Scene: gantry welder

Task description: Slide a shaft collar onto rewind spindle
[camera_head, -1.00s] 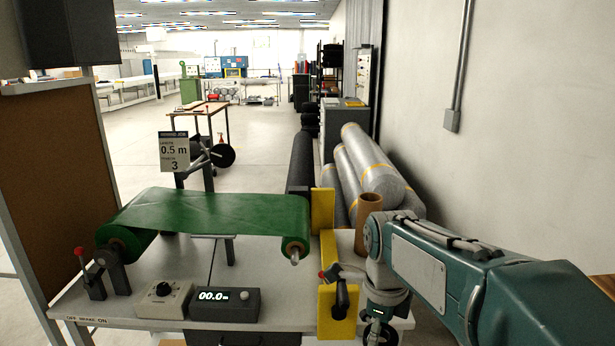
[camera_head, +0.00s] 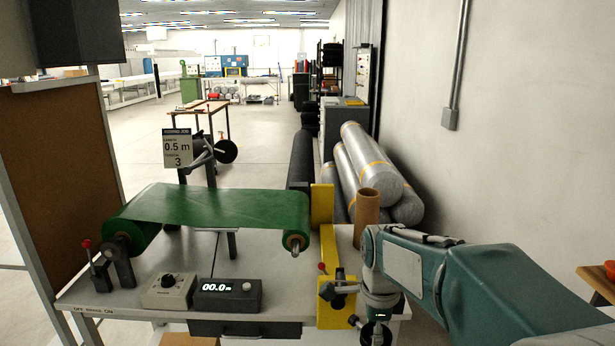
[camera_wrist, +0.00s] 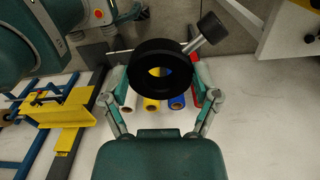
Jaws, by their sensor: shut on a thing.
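My gripper (camera_wrist: 160,82) is shut on a black shaft collar (camera_wrist: 143,70), a thick ring with a lever ending in a black knob (camera_wrist: 211,27) at upper right. In the head view the collar (camera_head: 376,336) is at the bottom edge, partly cut off, in front of the bench's right end. The rewind spindle (camera_head: 296,248) appears as a short metal end sticking out of the right-hand core of the green film (camera_head: 215,205). The collar is apart from it, lower and to the right.
A yellow bracket (camera_head: 336,303) with a clamp knob stands between my gripper and the spindle. A brown cardboard tube (camera_head: 367,206) stands upright behind my arm. A control box (camera_head: 168,291) and a counter display (camera_head: 226,295) sit on the bench. Coloured rolls (camera_wrist: 176,103) show beneath the collar.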

